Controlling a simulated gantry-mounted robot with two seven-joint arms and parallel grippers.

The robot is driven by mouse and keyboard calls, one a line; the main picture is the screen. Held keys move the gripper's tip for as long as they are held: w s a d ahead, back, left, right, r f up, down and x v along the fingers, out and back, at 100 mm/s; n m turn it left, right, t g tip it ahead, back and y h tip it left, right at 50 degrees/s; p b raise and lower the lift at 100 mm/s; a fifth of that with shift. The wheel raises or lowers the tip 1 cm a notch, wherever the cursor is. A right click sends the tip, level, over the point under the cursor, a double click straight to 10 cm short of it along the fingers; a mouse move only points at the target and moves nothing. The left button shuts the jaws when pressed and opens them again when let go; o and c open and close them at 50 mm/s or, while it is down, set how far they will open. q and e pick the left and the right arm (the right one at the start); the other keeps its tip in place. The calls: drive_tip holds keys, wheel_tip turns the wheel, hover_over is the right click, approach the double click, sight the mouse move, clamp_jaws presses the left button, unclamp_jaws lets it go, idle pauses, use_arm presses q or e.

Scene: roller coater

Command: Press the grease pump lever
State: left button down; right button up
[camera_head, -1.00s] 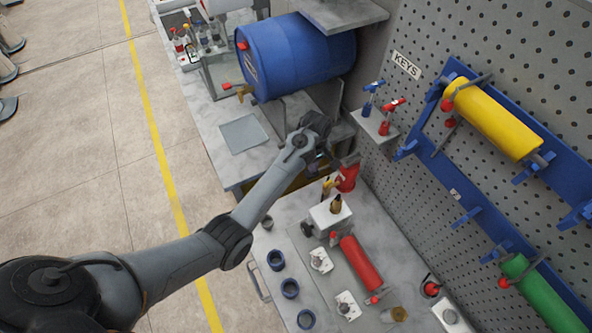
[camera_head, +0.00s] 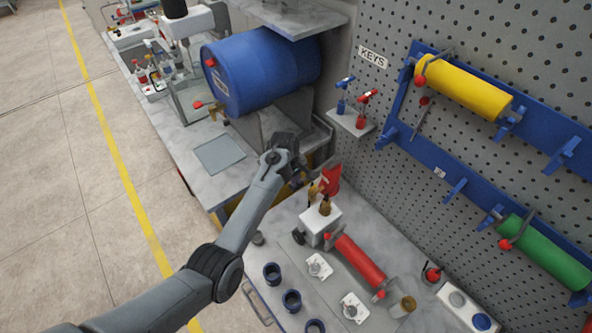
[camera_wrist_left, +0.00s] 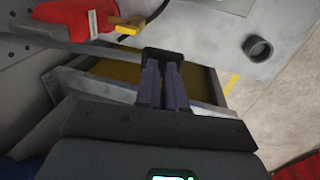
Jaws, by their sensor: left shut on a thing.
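My left gripper (camera_head: 290,168) hangs over the gap between the two grey benches, beside a red part (camera_head: 330,180) at the back of the near bench. In the left wrist view its fingers (camera_wrist_left: 163,65) are close together and shut on a small dark piece (camera_wrist_left: 160,54). I cannot tell whether that piece belongs to the grease pump lever. The red part also shows in the left wrist view (camera_wrist_left: 75,20), with a yellow tip (camera_wrist_left: 127,30) and a black hose, apart from the fingers. My right gripper is not in view.
A blue drum (camera_head: 262,70) lies on its side behind the gripper. The near bench holds a red roller (camera_head: 360,260), a white block (camera_head: 320,224) and several blue rings. A pegboard (camera_head: 500,50) with yellow and green rollers closes off the right. The floor at left is clear.

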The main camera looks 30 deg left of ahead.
use_arm(q)
drive_tip(key=r+p, duration=0.2)
drive_tip(key=p, duration=0.1)
drive_tip(key=r+p, duration=0.2)
drive_tip(key=shift+s+a, duration=0.15)
drive_tip(key=shift+s, duration=0.1)
wheel_tip(320, 180, up, 10)
drive_tip(key=s+b, duration=0.1)
drive_tip(key=b, duration=0.1)
drive_tip(key=shift+a, duration=0.2)
idle(0.9)
idle(0.8)
idle(0.5)
